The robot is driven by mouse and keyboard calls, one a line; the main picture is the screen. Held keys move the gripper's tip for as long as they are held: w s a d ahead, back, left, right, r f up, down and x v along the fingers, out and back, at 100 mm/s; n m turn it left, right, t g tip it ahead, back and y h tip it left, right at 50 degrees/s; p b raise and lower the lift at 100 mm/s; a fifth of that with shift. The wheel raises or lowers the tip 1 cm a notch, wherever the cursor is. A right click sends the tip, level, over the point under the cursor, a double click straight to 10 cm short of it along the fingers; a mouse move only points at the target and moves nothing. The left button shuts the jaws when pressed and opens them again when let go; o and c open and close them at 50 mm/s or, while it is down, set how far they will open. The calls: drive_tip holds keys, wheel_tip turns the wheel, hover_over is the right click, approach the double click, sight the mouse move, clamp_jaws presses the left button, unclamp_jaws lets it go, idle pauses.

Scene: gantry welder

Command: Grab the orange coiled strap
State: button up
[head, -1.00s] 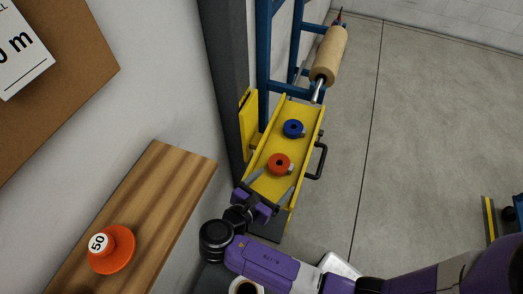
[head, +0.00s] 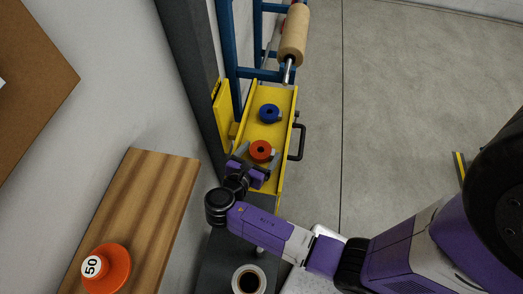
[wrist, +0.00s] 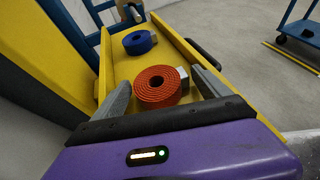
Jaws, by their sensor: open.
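The orange coiled strap (head: 261,151) lies on the yellow tray (head: 268,95), and it also shows in the wrist view (wrist: 158,87) as a round spiral coil with a grey buckle at its right. My gripper (head: 257,160) is open, and in the wrist view its fingers (wrist: 163,92) stand apart on the left and right of the orange coil. I cannot tell how far the fingertips are above the tray. A blue coiled strap (head: 269,113) lies farther back on the same tray, also in the wrist view (wrist: 139,42).
The tray has raised side walls and a black handle (head: 298,141) at right. A blue frame with a tan roll (head: 293,35) stands behind it. A wooden shelf (head: 145,200) holds an orange weight (head: 107,268). A cup (head: 248,280) sits at the front.

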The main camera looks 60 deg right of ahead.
drive_tip(key=c, duration=1.3)
